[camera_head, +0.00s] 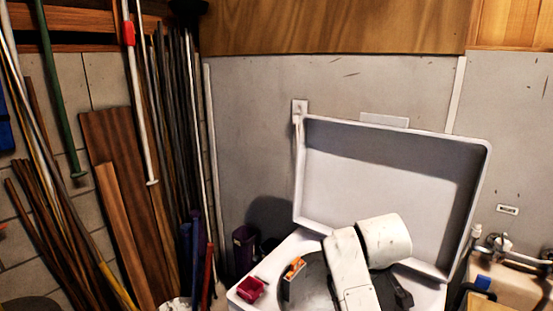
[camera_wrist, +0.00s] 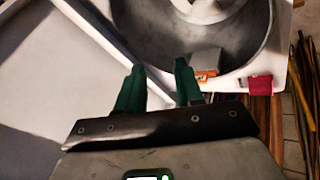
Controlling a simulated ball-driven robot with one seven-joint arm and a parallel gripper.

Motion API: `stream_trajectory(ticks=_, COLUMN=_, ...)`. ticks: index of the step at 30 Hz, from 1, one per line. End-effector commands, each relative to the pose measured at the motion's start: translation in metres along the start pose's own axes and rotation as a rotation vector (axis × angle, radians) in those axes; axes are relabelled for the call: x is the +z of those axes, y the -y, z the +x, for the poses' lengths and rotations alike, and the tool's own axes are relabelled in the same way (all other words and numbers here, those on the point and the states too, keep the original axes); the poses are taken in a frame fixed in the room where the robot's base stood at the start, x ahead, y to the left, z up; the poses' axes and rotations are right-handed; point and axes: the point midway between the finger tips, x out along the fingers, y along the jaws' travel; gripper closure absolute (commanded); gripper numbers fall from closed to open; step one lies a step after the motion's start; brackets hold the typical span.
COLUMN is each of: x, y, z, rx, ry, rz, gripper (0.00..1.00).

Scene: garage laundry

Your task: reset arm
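My gripper (camera_wrist: 158,72) shows in the wrist view with two dark green fingers apart and nothing between them. It is over the open white washer, close to the round tub opening (camera_wrist: 235,60). In the head view my white arm covers part of the washer and the fingers cannot be made out clearly. The washer's raised lid (camera_head: 390,185) leans back against the wall.
A grey and orange box (camera_head: 293,268) is at the tub's left side; the wrist view shows it too (camera_wrist: 206,66). A small red-pink item (camera_head: 250,290) sits on the washer's left corner. Poles and boards (camera_head: 125,190) lean at left; a sink tap (camera_head: 500,245) is at right.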

Motion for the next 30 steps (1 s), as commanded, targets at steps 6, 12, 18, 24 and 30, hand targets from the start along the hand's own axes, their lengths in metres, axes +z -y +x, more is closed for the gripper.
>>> stream_trajectory(ticks=6, x=0.098, y=0.050, z=0.030, rx=-0.067, ry=0.003, rz=0.153, gripper=0.64)
stream_trajectory(ticks=12, x=0.184, y=0.091, z=0.031, rx=-0.118, ry=0.007, rz=0.301, gripper=0.64)
stream_trajectory(ticks=18, x=0.260, y=0.126, z=0.011, rx=-0.158, ry=0.016, rz=0.441, gripper=0.64)
stream_trajectory(ticks=24, x=0.311, y=0.149, z=-0.015, rx=-0.185, ry=0.026, rz=0.546, gripper=0.64)
stream_trajectory(ticks=30, x=0.365, y=0.176, z=-0.025, rx=-0.219, ry=0.141, rz=0.601, gripper=0.64)
